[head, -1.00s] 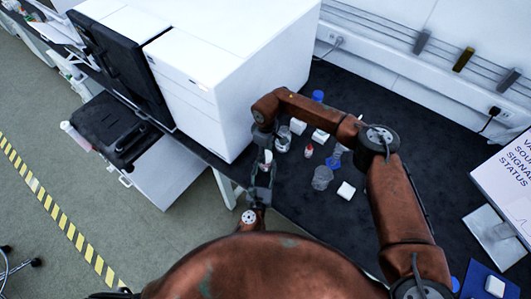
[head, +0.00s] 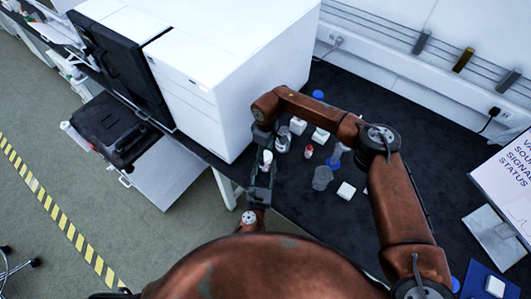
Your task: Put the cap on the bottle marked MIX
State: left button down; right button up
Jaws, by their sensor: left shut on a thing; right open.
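My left gripper (head: 265,172) is shut on a small white thing (head: 267,157), just off the table's front edge. Whether this is a cap or a small bottle I cannot tell. My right gripper (head: 262,140) comes down from above, is open and sits close to the white thing. Whether it touches it I cannot tell. On the black table stand a clear jar (head: 283,139), a small red-and-white vial (head: 308,151), a grey clear beaker (head: 322,177) and a blue-topped item (head: 318,95). No MIX label can be read at this size.
White blocks (head: 297,126), (head: 320,135) and (head: 346,190) lie on the black table (head: 400,115). A large white instrument (head: 235,70) stands close left of the grippers. My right arm spans the table. A sign box (head: 505,180) stands at the right.

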notch_tip(320, 180, up, 4)
jog(key=shift+f, duration=0.2)
jog(key=shift+c, duration=0.5)
